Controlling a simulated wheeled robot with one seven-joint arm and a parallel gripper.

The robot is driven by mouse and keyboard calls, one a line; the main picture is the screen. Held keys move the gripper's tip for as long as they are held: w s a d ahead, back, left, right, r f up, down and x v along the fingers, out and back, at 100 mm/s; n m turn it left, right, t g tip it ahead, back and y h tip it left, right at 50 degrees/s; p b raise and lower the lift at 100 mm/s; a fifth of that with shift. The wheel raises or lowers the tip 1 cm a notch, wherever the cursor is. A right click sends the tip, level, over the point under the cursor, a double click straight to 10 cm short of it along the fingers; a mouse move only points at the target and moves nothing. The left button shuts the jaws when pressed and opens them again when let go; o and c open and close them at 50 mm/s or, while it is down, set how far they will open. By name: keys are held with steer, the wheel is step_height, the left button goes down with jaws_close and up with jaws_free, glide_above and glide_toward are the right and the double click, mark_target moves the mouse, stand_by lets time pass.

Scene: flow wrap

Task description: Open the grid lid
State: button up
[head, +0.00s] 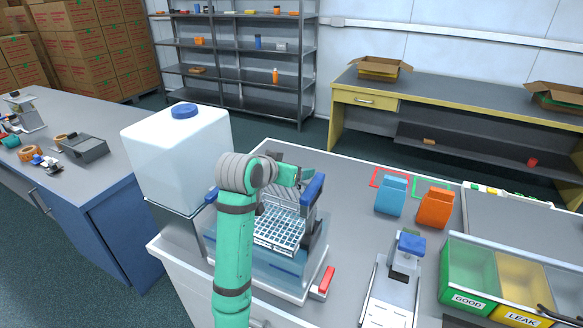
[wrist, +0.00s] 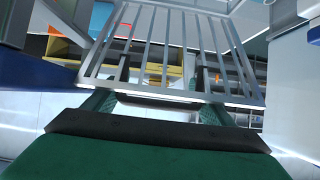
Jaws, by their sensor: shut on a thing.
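In the wrist view the grid lid (wrist: 165,62), a frame of light grey metal bars, fills the top middle and slopes away from me. My gripper (wrist: 155,98) is shut on its near edge bar, with dark green fingers on both sides. In the head view my gripper (head: 299,178) is above the back of the clear water basin (head: 262,262), left of a blue-topped post. A white grid (head: 279,229) shows below it in the basin; I cannot tell whether this is the lid or a grid beneath. My arm hides part of the basin.
A large white tank (head: 178,155) with a blue cap stands just left of my arm. A red handle (head: 326,280) is at the basin's front right. Blue (head: 391,195) and orange (head: 436,208) packs, a small device (head: 408,250) and sorting bins (head: 470,275) stand to the right.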

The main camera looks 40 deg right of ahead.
steer(key=shift+w+a, duration=0.3)
steer(key=shift+a, duration=0.1)
steer(key=o, duration=1.3)
steer(key=shift+d, duration=0.1)
steer(key=shift+s+d, duration=0.15)
steer(key=shift+s, duration=0.05)
steer(key=v, duration=1.1)
steer(key=shift+f, duration=0.1)
steer(key=shift+w, duration=0.15)
